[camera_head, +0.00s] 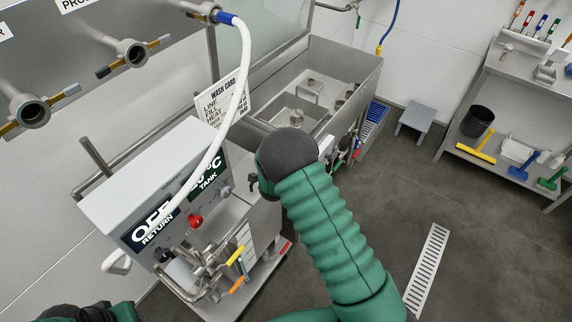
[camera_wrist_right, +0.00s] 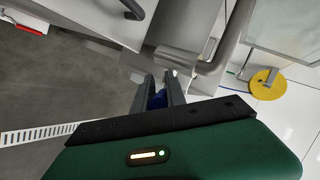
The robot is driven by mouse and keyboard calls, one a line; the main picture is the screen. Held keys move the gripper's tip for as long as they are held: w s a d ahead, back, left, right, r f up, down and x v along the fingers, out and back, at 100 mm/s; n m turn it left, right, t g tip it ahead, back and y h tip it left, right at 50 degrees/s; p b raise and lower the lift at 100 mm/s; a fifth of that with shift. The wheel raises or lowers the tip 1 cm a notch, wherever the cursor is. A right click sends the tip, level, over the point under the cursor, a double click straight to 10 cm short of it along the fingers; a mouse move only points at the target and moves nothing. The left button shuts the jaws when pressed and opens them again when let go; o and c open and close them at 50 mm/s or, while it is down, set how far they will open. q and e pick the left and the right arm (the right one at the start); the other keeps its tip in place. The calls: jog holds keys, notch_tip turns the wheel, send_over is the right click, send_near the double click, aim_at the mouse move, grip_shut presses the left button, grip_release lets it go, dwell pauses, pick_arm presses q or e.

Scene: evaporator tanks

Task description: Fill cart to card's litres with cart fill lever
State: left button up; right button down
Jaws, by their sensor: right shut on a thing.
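The wash card (camera_head: 228,98) hangs above the cart; it reads LINE, FILL and HEAT, but its figures are too small or covered by the white hose. The cart's control box (camera_head: 120,197) shows OFF RETURN and a °C TANK display, partly hidden by the hose. My right arm ends at the cart's right side in the head view, hiding its gripper. In the wrist view my right gripper (camera_wrist_right: 163,92) is shut on a blue handle (camera_wrist_right: 157,98). I cannot tell whether this is the cart fill lever. My left gripper is out of view.
The white hose (camera_head: 240,90) arches down in front of the control box. Yellow (camera_head: 236,255) and orange (camera_head: 237,285) levers sit on the cart's front pipework, below a red knob (camera_head: 195,221). A steel shelf (camera_head: 510,95) with cleaning tools stands at the right; open floor lies between.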

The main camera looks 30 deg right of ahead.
jog(key=shift+s+d, duration=0.15)
jog(key=shift+d, duration=0.05)
jog(key=c, duration=1.4)
grip_release()
jog(key=shift+d, duration=0.1)
jog(key=shift+o, duration=0.2)
jog(key=shift+d, duration=0.1)
jog(key=v, duration=1.6)
jog(key=shift+r, duration=0.25)
jog(key=shift+s, duration=0.1)
